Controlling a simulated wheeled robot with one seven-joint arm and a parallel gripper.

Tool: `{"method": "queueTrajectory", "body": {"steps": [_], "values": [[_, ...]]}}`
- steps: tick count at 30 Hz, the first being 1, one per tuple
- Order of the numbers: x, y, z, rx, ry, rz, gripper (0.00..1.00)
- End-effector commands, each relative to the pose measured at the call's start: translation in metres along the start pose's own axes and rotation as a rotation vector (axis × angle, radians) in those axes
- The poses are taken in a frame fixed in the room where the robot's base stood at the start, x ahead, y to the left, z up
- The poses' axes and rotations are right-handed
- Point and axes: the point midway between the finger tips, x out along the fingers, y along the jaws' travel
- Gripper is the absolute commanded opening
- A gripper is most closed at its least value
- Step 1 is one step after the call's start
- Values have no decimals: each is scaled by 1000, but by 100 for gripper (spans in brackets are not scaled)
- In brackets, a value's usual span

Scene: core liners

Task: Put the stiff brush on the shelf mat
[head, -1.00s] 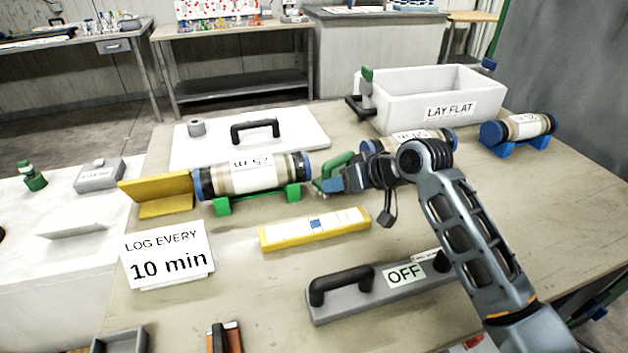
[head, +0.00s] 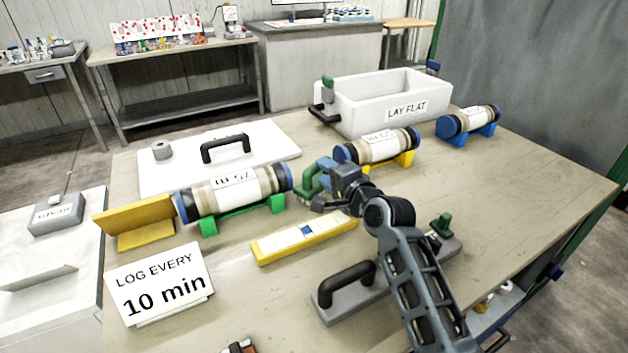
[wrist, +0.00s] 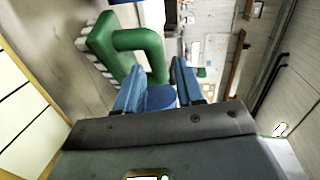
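The stiff brush (head: 308,183) has a green body, a looped green handle and pale bristles. In the head view it is by the right end of the left core liner, partly hidden by my gripper (head: 323,172). The wrist view shows the brush (wrist: 143,41) up close, its bristles towards the left of the picture. The blue fingers of my gripper (wrist: 158,70) stand apart with the end of the handle between them. Whether they press on it is unclear. I cannot identify the shelf mat in either view.
The left core liner (head: 235,187) lies on a green cradle. A yellow-edged block (head: 285,246) and a grey block with a black handle (head: 335,301) lie nearer. Another liner (head: 378,148) and a white tray (head: 350,100) are behind. A "10 min" sign (head: 160,285) stands front left.

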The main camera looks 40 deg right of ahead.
Motion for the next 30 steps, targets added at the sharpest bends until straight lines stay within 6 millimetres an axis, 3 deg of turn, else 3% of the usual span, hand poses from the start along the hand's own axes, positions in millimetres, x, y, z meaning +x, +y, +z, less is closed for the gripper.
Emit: {"method": "queueTrajectory", "body": {"steps": [15,25,30], "values": [[50,3,-4,-4,-3,3,38],[55,4,-4,-1,-1,1,38],[55,4,-5,-1,-1,1,23]]}}
